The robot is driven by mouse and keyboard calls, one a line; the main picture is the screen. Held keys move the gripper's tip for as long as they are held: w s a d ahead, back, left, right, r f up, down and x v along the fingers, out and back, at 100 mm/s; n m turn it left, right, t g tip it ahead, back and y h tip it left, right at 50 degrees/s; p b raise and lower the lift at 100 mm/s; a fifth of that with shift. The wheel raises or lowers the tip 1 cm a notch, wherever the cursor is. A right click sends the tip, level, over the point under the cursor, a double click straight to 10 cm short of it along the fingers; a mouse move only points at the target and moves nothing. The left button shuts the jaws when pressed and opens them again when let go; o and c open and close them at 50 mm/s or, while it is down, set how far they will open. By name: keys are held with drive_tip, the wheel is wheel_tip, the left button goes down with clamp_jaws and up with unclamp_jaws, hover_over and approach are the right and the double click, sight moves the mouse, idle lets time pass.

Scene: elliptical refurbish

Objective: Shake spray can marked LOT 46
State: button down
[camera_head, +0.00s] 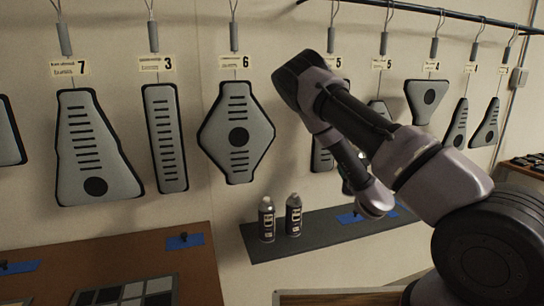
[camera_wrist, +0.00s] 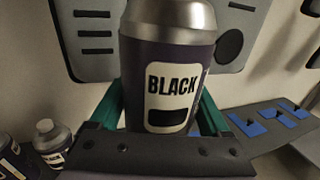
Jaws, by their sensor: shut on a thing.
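A spray can (camera_wrist: 172,60) with a dark purple body, grey metal shoulder and a white label reading BLACK fills the middle of the wrist view. My gripper (camera_wrist: 158,112), with teal fingers on both sides of the can, is shut on it. The can is held up, clear of the shelf. No LOT 46 mark can be read on the side facing me. In the head view my arm hides most of the gripper and the held can. Two more spray cans, one left (camera_head: 267,220) and one right (camera_head: 293,215), stand upright on the dark shelf; their lot marks are too small to read.
The dark shelf (camera_head: 330,228) runs along the wall, with blue tape pieces (camera_head: 350,218) on its right part. Grey slotted panels (camera_head: 237,130) hang on the wall close behind my arm. A brown table (camera_head: 150,262) with a swatch tray stands at lower left.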

drive_tip(key=r, duration=0.5)
drive_tip(key=shift+s+r, duration=0.2)
drive_tip(key=shift+r, duration=0.1)
drive_tip(key=f, duration=0.8)
drive_tip(key=shift+w+d+f, duration=0.1)
drive_tip(key=shift+w+d, duration=0.05)
drive_tip(key=shift+w, duration=0.15)
wheel_tip(320, 180, up, 7)
wheel_tip(320, 180, down, 7)
drive_tip(key=shift+r, duration=0.15)
drive_tip(key=shift+s+r, duration=0.15)
